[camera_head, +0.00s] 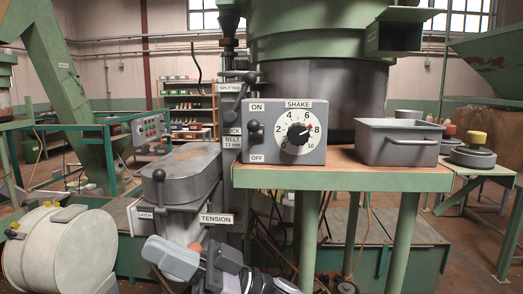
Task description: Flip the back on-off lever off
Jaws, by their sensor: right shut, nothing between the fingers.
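A grey control box (287,133) stands on the wooden bench top, with a white SHAKE dial. At its left side an on-off lever (254,127) with a dark ball knob sits between an ON label above and an OFF label below. The knob is a bit nearer ON than OFF; its exact setting is hard to tell. It is the only lever I see with ON and OFF labels. My right gripper (172,257) is low in the picture, left of and well below the box, shut and touching no lever. My left gripper is not in view.
A grey metal bin (398,142) stands right of the box. A splitter lever (243,88) is above left. A white drum (70,250) is at lower left.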

